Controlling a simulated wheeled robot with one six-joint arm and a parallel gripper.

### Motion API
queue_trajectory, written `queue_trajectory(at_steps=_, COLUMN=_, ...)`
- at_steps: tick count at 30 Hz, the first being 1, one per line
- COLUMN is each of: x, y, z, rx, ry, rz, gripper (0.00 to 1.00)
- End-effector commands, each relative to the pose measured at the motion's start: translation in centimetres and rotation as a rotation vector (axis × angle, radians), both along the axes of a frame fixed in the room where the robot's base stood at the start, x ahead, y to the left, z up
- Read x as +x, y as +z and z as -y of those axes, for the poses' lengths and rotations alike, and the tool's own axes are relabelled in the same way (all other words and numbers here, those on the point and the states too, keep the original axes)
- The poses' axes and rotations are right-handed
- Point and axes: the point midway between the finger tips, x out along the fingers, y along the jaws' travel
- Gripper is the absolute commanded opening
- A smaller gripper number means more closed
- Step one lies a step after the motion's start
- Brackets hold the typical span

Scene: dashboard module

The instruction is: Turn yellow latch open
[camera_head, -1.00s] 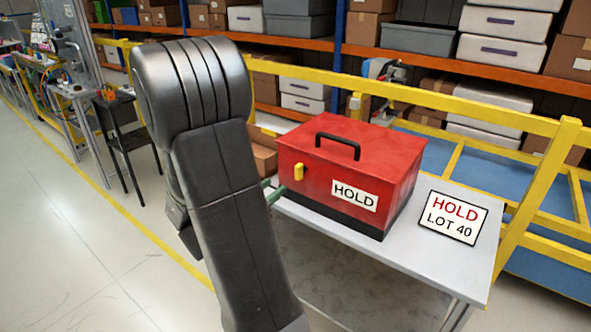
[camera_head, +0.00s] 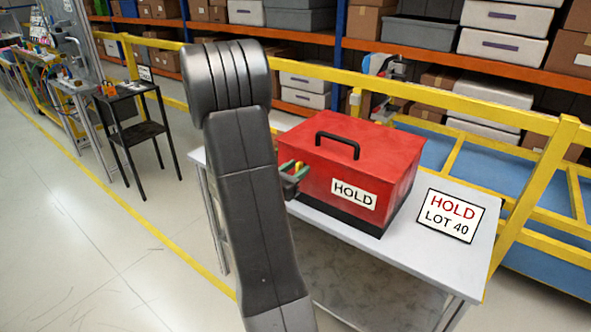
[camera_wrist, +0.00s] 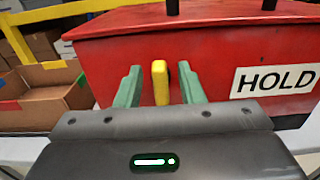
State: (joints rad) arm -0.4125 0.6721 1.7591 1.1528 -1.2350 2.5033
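The red toolbox (camera_head: 385,165) with a black handle and a HOLD label (camera_head: 353,193) stands on a grey table. Its front also fills the wrist view (camera_wrist: 215,60). The yellow latch (camera_wrist: 160,83) stands upright on that front, left of the label. My gripper (camera_wrist: 159,70) is open, with one green finger on each side of the latch. A gap shows between the latch and each finger. In the head view my gripper (camera_head: 291,176) is at the toolbox's left front, and its fingers largely hide the latch.
A HOLD LOT 40 sign (camera_head: 450,215) lies on the table (camera_head: 400,262) right of the toolbox. A yellow rail (camera_head: 450,103) runs behind the table. An open cardboard box (camera_wrist: 45,95) shows left of the toolbox in the wrist view. Open floor lies left of the table.

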Motion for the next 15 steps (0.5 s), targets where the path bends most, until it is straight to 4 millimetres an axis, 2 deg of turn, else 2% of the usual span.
queue_trajectory(at_steps=1, x=-0.02, y=0.0, z=-0.01, rx=0.0, ry=0.0, rz=0.0, gripper=0.25)
queue_trajectory(at_steps=5, x=-0.02, y=0.0, z=-0.01, rx=0.0, ry=0.0, rz=0.0, gripper=0.0)
queue_trajectory(at_steps=15, x=0.0, y=-0.23, z=-0.06, rx=-0.031, ry=0.001, rz=-0.021, gripper=0.0)
